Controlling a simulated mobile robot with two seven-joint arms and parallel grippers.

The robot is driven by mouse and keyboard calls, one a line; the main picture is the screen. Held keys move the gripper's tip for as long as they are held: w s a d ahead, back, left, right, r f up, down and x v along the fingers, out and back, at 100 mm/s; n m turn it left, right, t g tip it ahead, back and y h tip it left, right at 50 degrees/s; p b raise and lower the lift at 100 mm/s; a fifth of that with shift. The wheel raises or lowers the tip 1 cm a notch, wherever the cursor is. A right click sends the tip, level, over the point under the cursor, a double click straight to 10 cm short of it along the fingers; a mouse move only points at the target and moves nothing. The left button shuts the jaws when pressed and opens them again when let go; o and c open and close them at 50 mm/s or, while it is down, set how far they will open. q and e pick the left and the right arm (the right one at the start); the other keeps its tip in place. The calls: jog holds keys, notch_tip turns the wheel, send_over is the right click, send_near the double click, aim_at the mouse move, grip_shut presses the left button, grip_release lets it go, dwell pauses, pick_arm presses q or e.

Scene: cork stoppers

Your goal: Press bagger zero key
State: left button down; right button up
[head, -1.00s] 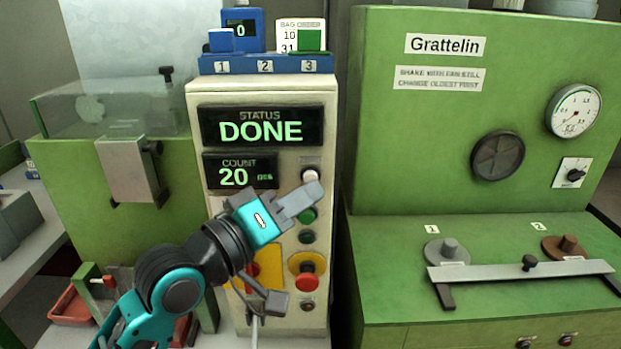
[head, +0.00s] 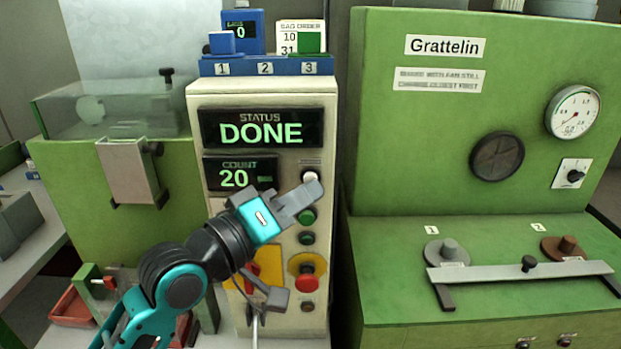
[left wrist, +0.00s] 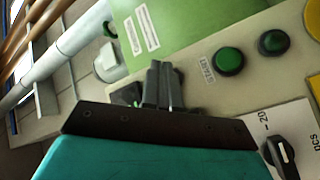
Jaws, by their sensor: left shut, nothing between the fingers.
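The bagger is the tall cream cabinet (head: 200,110) in the head view, with a STATUS display (head: 260,127) reading DONE and a COUNT display (head: 238,173) reading 20. A pale, whitish key (head: 310,177) sits at the top of its right-hand button column; I cannot read its label. My left gripper (head: 312,193) is shut and empty, its fingertips over the lower part of this key in the picture. I cannot tell whether they touch it. In the left wrist view the shut fingers (left wrist: 163,85) point at the panel and the pale key is hidden. My right gripper is not in view.
Below the key are a green button (head: 307,217), a dark green one (head: 306,238) and a red emergency button (head: 307,282). A black knob (left wrist: 282,157) shows in the wrist view. The green Grattelin machine (head: 420,150) stands to the right.

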pick_arm(q)
jog(key=shift+w, duration=0.5)
dwell(0.7)
dwell(0.3)
jog(key=shift+s+p, duration=0.6)
jog(key=shift+s, duration=0.25)
jog(key=s+p, duration=0.2)
jog(key=s, duration=0.3)
dwell(0.5)
